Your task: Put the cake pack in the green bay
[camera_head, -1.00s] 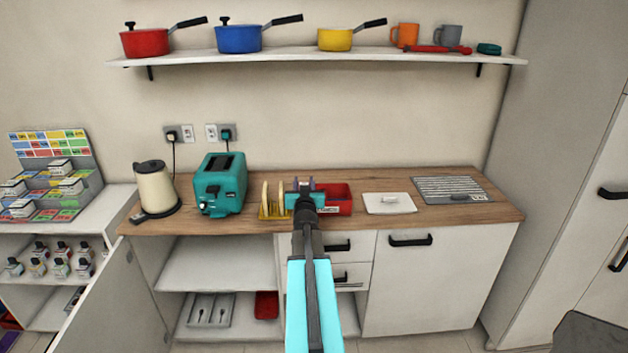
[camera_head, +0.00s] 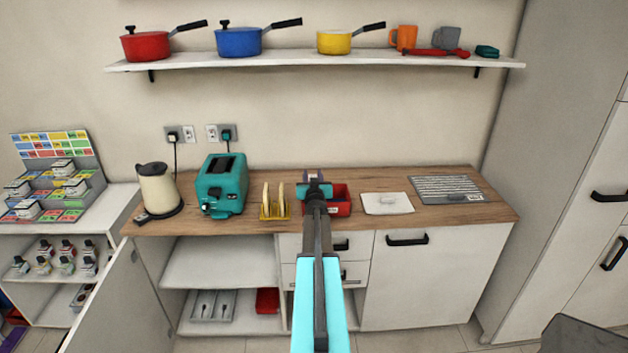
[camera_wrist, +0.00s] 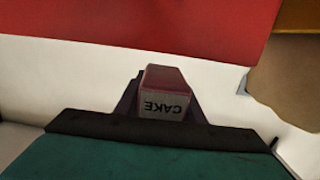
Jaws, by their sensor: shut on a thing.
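The cake pack (camera_wrist: 164,103) is a small box with a reddish top and a pale face marked CAKE, which reads upside down in the wrist view. My gripper (camera_head: 313,178) is shut on it, with a dark finger on each side of it in the wrist view. In the head view my gripper is over the left part of the red tray, and I cannot make out the pack there. A stepped grey stand (camera_head: 88,161) at the far left has coloured patches, some green, and several small packs. I cannot tell which patch is the green bay.
The red tray (camera_head: 342,209) is on the wooden counter. Left of it are a yellow toast rack (camera_head: 275,213), a teal toaster (camera_head: 221,186) and a cream kettle (camera_head: 157,188). A white board (camera_head: 386,209) lies to the right. An open cabinet door (camera_head: 118,300) stands out at the left.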

